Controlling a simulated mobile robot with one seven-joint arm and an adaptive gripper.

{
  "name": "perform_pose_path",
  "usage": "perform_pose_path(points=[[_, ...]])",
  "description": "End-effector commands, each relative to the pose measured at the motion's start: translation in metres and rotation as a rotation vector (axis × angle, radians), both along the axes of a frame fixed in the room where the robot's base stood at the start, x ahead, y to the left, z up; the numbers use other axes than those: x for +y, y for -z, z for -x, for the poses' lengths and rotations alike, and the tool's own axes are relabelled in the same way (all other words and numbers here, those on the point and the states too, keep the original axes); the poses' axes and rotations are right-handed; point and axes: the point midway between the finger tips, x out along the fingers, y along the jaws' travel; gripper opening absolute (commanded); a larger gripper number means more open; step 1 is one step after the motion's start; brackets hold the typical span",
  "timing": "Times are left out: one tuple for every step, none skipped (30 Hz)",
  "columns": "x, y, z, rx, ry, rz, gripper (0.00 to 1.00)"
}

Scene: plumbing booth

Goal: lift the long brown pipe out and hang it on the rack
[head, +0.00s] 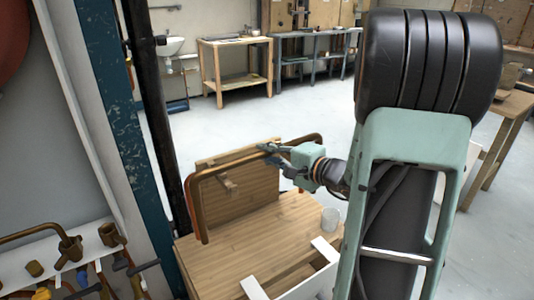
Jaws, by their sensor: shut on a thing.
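The long brown pipe (196,210) is a bent copper-coloured tube in the head view. Its long run slants across the top of an upright wooden board, with one leg bent down at the left and a short bent end at the right. My gripper (269,149) is shut on the long run, right of its middle. The upright board (250,190) bears a wooden peg (229,185) on its face and looks like the rack. The pipe appears in front of the board; I cannot tell whether it touches the board or peg.
A blue post (118,130) stands close at the left, beside a shelf with brass fittings (70,247). Open floor and workbenches (237,62) lie behind.

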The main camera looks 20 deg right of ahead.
Motion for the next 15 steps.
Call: perform_pose_path(points=[[0.0, 0.001, 0.0, -0.004, 0.0, 0.0, 0.0], [0.0, 0.002, 0.0, -0.004, 0.0, 0.0, 0.0], [0.0, 0.003, 0.0, -0.004, 0.0, 0.0, 0.0], [0.0, 0.004, 0.0, -0.004, 0.0, 0.0, 0.0], [0.0, 0.006, 0.0, -0.004, 0.0, 0.0, 0.0], [0.0, 0.007, 0.0, -0.004, 0.0, 0.0, 0.0], [0.0, 0.009, 0.0, -0.004, 0.0, 0.0, 0.0], [0.0, 0.01, 0.0, -0.004, 0.0, 0.0, 0.0], [0.0, 0.012, 0.0, -0.005, 0.0, 0.0, 0.0], [0.0, 0.013, 0.0, -0.005, 0.0, 0.0, 0.0], [0.0, 0.015, 0.0, -0.005, 0.0, 0.0, 0.0], [0.0, 0.016, 0.0, -0.005, 0.0, 0.0, 0.0], [0.0, 0.018, 0.0, -0.005, 0.0, 0.0, 0.0], [0.0, 0.019, 0.0, -0.005, 0.0, 0.0, 0.0], [0.0, 0.021, 0.0, -0.005, 0.0, 0.0, 0.0]])
